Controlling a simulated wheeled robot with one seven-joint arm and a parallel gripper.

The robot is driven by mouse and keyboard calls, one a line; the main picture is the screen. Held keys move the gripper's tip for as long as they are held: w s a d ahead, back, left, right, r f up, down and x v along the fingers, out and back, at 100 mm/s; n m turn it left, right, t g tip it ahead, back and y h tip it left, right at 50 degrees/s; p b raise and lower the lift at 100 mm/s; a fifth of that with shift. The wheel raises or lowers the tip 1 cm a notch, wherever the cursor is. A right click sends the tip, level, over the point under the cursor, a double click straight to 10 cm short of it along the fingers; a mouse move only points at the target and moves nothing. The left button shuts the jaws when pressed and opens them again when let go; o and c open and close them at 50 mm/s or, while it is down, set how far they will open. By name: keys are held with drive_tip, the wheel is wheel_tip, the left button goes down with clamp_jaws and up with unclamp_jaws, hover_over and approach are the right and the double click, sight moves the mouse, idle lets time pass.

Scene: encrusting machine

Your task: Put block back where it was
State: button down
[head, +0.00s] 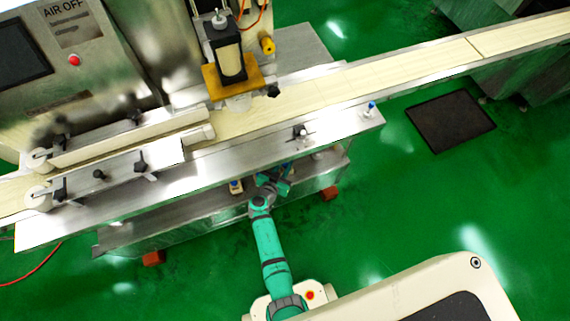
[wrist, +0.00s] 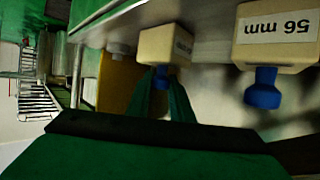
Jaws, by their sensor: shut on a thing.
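In the wrist view, which looks upside down, a cream block (wrist: 165,44) with a blue knob (wrist: 161,78) is at the middle. My gripper (wrist: 163,92) is shut on this knob, one green finger on each side. The label on the block is too dark and small to read. The block is at the metal shelf surface; I cannot tell whether it touches it. In the head view my gripper (head: 276,181) is over the machine's lower shelf (head: 185,217), and the arm mostly hides the held block.
A second cream block (wrist: 274,38), marked 56 mm, stands beside the held one; it also shows left of my gripper in the head view (head: 235,186). The conveyor ledge (head: 335,122) is above the shelf. The green floor to the right is mostly clear, with a dark mat (head: 450,121).

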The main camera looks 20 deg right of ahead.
drive_tip(key=shift+f, duration=0.1)
drive_tip(key=c, duration=1.6)
unclamp_jaws()
drive_tip(key=shift+o, duration=0.2)
drive_tip(key=s+a+r+n+y, duration=0.25)
drive_tip(key=s+a, duration=0.25)
drive_tip(key=s, duration=0.4)
drive_tip(key=s+a+r+n+t+y, duration=0.1)
drive_tip(key=s+a+r+y, duration=0.15)
drive_tip(key=s+a, duration=0.5)
drive_tip(key=s+a+r+n+y, duration=0.2)
drive_tip(key=s+a+r, duration=0.15)
drive_tip(key=s, duration=0.65)
drive_tip(key=s+r+n+t+y, duration=0.1)
drive_tip(key=s+r, duration=0.3)
drive_tip(key=r, duration=0.8)
drive_tip(key=s+r+n+t+y, duration=0.1)
drive_tip(key=s+r, duration=0.4)
drive_tip(key=r, duration=0.8)
drive_tip(key=a+n+t, duration=0.1)
drive_tip(key=t, duration=0.1)
drive_tip(key=shift+r+t, duration=0.2)
drive_tip(key=shift+t, duration=0.1)
